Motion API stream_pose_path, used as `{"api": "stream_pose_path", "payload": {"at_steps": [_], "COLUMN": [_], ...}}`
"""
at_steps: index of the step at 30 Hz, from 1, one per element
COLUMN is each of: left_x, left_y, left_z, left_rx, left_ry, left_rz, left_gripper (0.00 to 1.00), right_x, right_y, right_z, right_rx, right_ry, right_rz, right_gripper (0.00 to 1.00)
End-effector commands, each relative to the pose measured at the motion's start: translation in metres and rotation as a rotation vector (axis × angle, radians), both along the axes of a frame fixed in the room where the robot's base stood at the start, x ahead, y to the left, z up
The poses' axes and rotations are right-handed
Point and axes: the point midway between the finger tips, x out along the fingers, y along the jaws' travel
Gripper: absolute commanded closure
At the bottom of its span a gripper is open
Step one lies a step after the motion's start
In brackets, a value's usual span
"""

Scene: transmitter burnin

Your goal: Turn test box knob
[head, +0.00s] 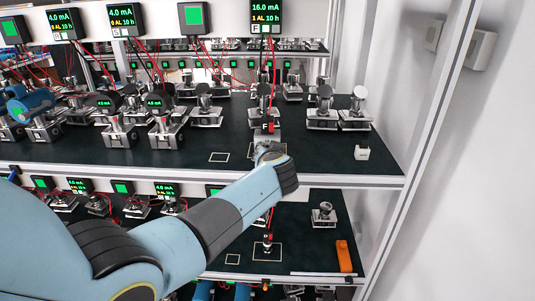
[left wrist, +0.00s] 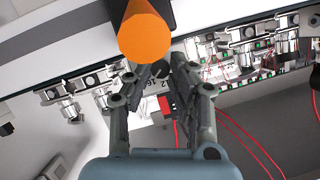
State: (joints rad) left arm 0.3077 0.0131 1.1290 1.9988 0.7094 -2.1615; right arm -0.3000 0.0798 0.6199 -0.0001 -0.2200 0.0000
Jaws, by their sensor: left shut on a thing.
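My left arm reaches from the lower left of the head view to the right part of the upper shelf. My left gripper (left wrist: 160,78) is best seen in the left wrist view, where its two fingers are closed on a small dark round knob (left wrist: 160,68). The knob sits on a pale test box (left wrist: 148,105) with printed numbers and a red connector (left wrist: 166,103) beside it. In the head view my wrist hides most of the box and the fingers. My right gripper is in neither view.
The dark upper shelf (head: 190,155) carries several metal transmitters, with red cables up to green-lit displays. One display (head: 265,15) reads 16.0 mA. A small white block (head: 362,152) stands at the right. An orange device (head: 345,255) lies on the lower shelf. An orange cylinder (left wrist: 145,35) looms in the wrist view.

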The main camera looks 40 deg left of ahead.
Motion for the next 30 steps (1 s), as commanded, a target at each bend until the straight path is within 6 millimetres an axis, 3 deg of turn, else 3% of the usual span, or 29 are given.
{"api": "stream_pose_path", "payload": {"at_steps": [6,16,17,21,30], "left_x": [0.0016,0.0011,0.0011,0.0012,0.0011], "left_y": [-0.0026,-0.0022,-0.0022,-0.0021,-0.0025], "left_z": [-0.0014,-0.0015,-0.0015,-0.0015,-0.0018], "left_rx": [0.209,0.240,0.240,0.239,0.237], "left_ry": [0.135,0.153,0.153,0.153,0.153], "left_rz": [0.000,0.001,0.001,0.001,0.001], "left_gripper": [1.00,1.00,0.77,0.59,0.56], "right_x": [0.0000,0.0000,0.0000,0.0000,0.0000], "right_y": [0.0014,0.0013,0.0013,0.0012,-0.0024], "right_z": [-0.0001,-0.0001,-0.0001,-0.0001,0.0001], "right_rx": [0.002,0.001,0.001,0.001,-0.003], "right_ry": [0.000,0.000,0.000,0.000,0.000], "right_rz": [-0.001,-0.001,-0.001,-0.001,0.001], "right_gripper": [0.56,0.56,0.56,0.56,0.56]}}
